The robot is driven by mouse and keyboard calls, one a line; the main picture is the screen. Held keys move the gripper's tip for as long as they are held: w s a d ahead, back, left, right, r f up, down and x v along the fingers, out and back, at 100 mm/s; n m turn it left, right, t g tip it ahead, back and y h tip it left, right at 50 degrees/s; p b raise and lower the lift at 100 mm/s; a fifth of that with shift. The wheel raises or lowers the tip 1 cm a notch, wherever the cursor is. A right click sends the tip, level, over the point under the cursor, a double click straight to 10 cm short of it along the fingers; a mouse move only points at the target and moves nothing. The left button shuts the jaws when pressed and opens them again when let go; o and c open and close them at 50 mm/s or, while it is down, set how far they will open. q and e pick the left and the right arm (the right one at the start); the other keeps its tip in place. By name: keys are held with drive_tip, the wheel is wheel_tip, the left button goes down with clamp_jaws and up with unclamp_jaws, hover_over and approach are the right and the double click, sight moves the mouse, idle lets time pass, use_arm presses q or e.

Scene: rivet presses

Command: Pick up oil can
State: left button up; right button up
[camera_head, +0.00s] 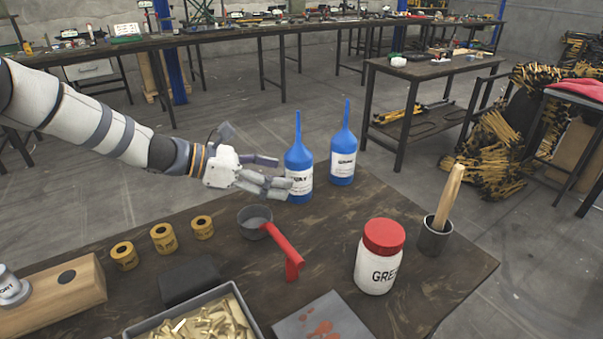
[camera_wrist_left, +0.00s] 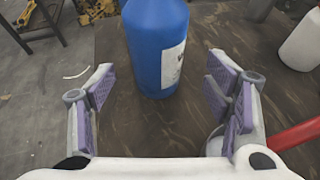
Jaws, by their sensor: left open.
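Two blue oil cans with long thin spouts and white labels stand upright near the table's far edge. The nearer can (camera_head: 297,160) is just beyond my left gripper (camera_head: 280,173); the other can (camera_head: 343,155) stands to its right and slightly behind. My left gripper is open and empty, its fingers level with the near can's body. In the left wrist view, a blue can (camera_wrist_left: 157,45) stands upright ahead, in line with the gap between the purple-padded fingers (camera_wrist_left: 158,90). Its top is cut off by the frame. My right gripper is not in view.
On the wooden table (camera_head: 215,235) are a small pot with a red handle (camera_head: 284,247), a white jar with a red lid (camera_head: 380,257), a cup holding a wooden-handled tool (camera_head: 436,236), several yellow rolls (camera_head: 163,238) and a tray of brass parts (camera_head: 146,326). Floor lies beyond.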

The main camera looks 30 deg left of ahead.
sight(298, 174)
use_arm(q)
drive_tip(key=x, duration=0.3)
drive_tip(key=b+x, duration=0.1)
drive_tip(key=x, duration=0.1)
drive_tip(key=shift+w+d+r, duration=0.15)
drive_tip(key=shift+w+d, duration=0.05)
drive_tip(key=shift+w, duration=0.25)
drive_tip(key=shift+r, duration=0.1)
drive_tip(key=shift+c, duration=0.3)
drive_tip(key=c, duration=1.4)
